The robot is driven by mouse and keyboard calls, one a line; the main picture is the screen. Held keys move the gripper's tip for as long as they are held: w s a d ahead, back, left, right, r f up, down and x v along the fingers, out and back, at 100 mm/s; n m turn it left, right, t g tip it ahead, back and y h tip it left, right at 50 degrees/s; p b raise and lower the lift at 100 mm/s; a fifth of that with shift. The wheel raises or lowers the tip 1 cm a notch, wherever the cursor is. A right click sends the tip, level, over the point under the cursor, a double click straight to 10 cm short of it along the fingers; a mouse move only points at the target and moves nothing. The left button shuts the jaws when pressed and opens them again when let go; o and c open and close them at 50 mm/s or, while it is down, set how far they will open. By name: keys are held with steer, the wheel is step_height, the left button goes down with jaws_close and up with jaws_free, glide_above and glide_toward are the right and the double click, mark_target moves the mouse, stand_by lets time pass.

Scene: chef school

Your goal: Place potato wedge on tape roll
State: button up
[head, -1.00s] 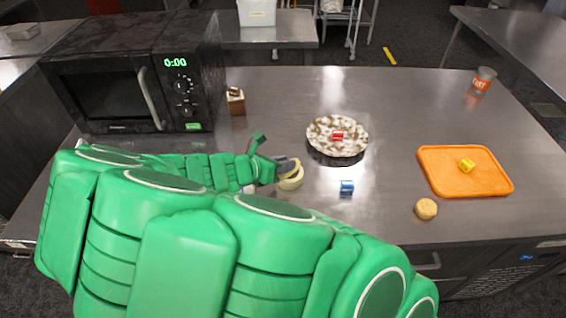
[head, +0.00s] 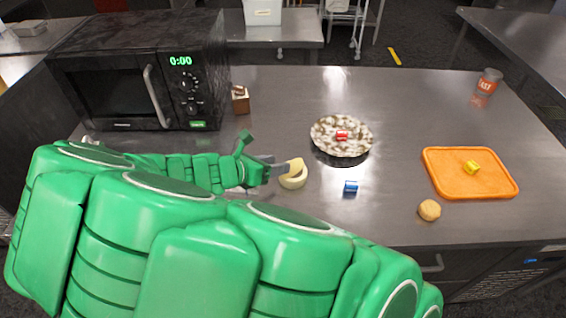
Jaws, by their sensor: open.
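The tape roll (head: 293,182), a pale cream ring, lies on the metal counter left of the patterned bowl. The potato wedge (head: 296,166), a small yellow piece, rests on the back of the roll's top, seemingly tilted. My gripper (head: 281,166) is just left of the wedge, with its grey fingers open. A small gap or light contact between the fingers and the wedge is too small to tell. My green arm hides part of the counter at the left and front.
A speckled bowl (head: 341,147) with a red-and-white item (head: 342,136) is close to the right. A blue block (head: 351,187), a round tan item (head: 429,210) and an orange board (head: 434,172) with a yellow block (head: 472,167) lie beyond. A microwave (head: 120,85), wooden block (head: 240,100) and can (head: 489,81) stand behind.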

steer(key=v, duration=0.7)
